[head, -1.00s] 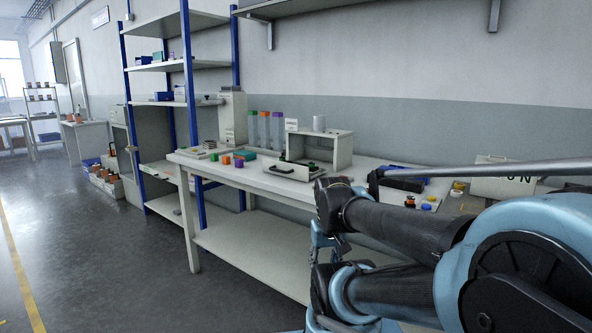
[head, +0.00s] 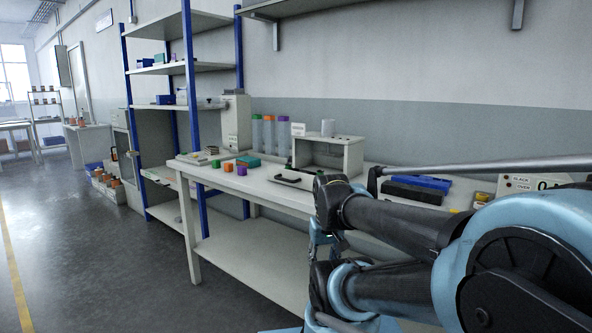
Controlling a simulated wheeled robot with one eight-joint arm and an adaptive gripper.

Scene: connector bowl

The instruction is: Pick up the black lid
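I cannot make out a black lid for certain. On the long white workbench (head: 238,186) a small dark-and-green item (head: 319,175) lies near the open-fronted grey box (head: 345,155), too small to identify. A pale tray or drawer (head: 300,184) with a black handle (head: 287,179) is in front of that box. My arm fills the lower right and covers part of the bench. The fingers of my gripper cannot be made out in the head view.
Green, orange and purple pieces (head: 228,168) stand on the bench's left half. Colour-topped tubes (head: 269,131) stand behind them. A blue-and-black case (head: 418,187) lies on the right. A blue-posted shelf (head: 189,80) stands behind the bench's left end.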

